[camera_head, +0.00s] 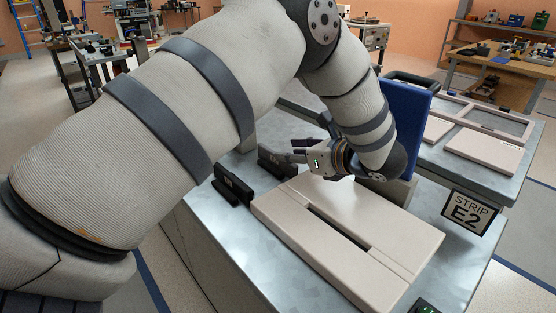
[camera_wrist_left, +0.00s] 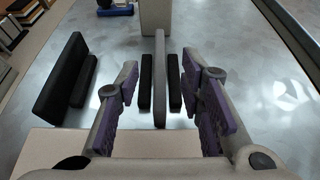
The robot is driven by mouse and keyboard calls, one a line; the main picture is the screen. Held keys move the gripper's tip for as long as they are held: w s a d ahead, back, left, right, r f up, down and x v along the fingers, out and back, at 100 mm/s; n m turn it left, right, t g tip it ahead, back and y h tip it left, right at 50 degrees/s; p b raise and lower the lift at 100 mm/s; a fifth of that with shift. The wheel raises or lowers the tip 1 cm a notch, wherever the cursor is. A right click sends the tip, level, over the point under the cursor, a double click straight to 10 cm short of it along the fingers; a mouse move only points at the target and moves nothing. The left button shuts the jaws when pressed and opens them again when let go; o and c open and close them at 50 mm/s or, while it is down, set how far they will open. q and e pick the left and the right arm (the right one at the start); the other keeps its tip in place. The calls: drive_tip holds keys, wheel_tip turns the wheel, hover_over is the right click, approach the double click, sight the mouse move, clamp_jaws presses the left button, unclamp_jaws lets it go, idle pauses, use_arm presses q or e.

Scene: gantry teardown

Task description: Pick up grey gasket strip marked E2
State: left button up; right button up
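The grey gasket strip (camera_wrist_left: 160,76) stands on edge between two short black blocks in the left wrist view. In that view my left gripper (camera_wrist_left: 160,92) is open, with one purple-padded finger on each side of the strip and blocks. A gap shows between the pads and the blocks. In the head view my left gripper (camera_head: 297,152) is low over the table beside a black holder (camera_head: 273,165); the strip is hard to make out there. A sign reading STRIP E2 (camera_head: 468,212) is at the table's right. No marking is readable on the strip. My right gripper is out of view.
A beige slotted panel (camera_head: 300,234) lies on the metal table (camera_head: 240,268). Another black holder (camera_head: 232,186) stands left of the gripper; a long black block (camera_wrist_left: 58,82) shows left in the wrist view. A blue upright panel (camera_head: 408,125) stands behind my wrist.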

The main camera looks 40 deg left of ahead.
use_arm(q)
drive_tip(key=x, duration=0.5)
drive_tip(key=shift+s+d+f, duration=0.1)
drive_tip(key=shift+f, duration=0.25)
clamp_jaws()
drive_tip(key=shift+r, duration=0.1)
